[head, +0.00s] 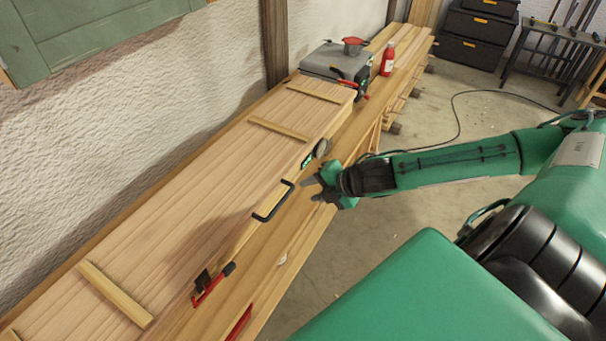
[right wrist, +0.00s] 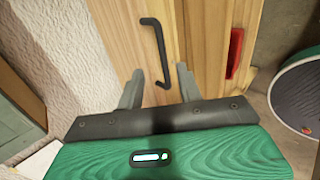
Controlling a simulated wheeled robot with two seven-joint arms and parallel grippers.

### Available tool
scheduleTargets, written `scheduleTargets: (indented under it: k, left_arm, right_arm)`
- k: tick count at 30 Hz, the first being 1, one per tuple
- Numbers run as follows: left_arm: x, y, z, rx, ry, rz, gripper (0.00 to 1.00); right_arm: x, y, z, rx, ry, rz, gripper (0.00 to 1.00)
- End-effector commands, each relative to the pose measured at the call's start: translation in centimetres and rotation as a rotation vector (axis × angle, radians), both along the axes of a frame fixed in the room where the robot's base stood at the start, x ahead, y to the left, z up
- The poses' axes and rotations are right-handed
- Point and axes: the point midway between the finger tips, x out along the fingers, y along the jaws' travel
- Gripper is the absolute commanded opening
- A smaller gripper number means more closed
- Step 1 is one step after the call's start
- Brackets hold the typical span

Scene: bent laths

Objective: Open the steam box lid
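The steam box (head: 190,215) is a long wooden box along the wall, with its lid (head: 225,165) lying shut on top. A black bar handle (head: 273,201) sits at the lid's front edge, and it also shows in the right wrist view (right wrist: 155,50). My right gripper (head: 309,188) is just right of the handle in the head view. Its two grey fingers (right wrist: 158,82) are apart, with the handle's near end between or just beyond them; I cannot tell whether they touch it. My left gripper is not in view.
A red latch (head: 208,287) is on the box front, and another red part (right wrist: 235,53) shows in the right wrist view. A grey machine (head: 337,65) and red bottle (head: 388,59) stand at the bench's far end. The floor (head: 400,230) right of the bench is open.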

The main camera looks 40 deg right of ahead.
Motion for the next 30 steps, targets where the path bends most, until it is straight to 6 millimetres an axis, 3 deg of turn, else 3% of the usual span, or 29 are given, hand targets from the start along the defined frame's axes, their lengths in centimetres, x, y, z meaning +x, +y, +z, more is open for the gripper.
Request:
scheduleTargets:
  k: [5,12,19,30]
  left_arm:
    - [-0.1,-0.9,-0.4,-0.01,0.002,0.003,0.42]
    - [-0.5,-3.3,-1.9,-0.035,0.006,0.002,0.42]
    - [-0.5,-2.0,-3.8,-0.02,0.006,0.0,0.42]
    - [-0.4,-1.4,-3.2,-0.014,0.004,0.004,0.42]
  right_arm:
    - [0.2,0.4,-0.2,-0.005,-0.002,0.009,0.36]
    - [2.5,1.3,-2.6,-0.003,-0.002,0.007,0.36]
    - [4.9,2.4,-4.9,-0.002,-0.002,0.01,0.36]
    - [7.5,3.3,-7.1,-0.005,-0.001,0.008,0.36]
